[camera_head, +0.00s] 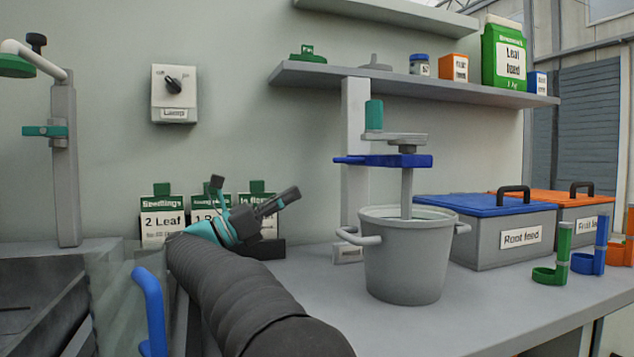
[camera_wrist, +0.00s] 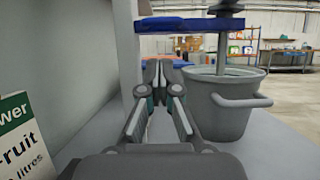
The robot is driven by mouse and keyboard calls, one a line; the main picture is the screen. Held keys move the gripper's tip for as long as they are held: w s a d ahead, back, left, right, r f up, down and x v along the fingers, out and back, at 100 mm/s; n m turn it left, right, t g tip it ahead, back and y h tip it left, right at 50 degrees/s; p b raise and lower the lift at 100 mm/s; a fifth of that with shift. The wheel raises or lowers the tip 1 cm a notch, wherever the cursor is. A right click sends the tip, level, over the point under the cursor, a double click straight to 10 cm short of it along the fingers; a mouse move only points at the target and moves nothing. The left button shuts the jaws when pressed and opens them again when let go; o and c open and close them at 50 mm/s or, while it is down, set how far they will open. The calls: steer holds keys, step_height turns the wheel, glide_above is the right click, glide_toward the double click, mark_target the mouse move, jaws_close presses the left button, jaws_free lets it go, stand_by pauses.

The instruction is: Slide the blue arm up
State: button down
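The blue arm (camera_head: 400,161) is a flat horizontal bar on a pale upright post (camera_head: 354,130), with a thin blue handle at its left end. A grey stirrer shaft (camera_head: 407,195) runs from it down into a grey pot (camera_head: 405,262). In the wrist view, the blue arm (camera_wrist: 190,25) crosses above my gripper (camera_wrist: 158,68). In the head view, my gripper (camera_head: 283,202) is left of the post and lower than the blue arm, apart from it. Its fingertips look close together with nothing between them.
The pot's handle (camera_wrist: 240,101) is close to the right of my gripper. Seedling cards (camera_head: 162,218) stand on the left by the wall. A blue-lidded Root feed box (camera_head: 490,235) is right of the pot. A shelf (camera_head: 420,84) with several items hangs above.

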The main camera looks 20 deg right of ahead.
steer(key=p+x, duration=0.1)
steer(key=x, duration=0.9)
steer(key=shift+d, duration=0.25)
steer(key=shift+s, duration=0.15)
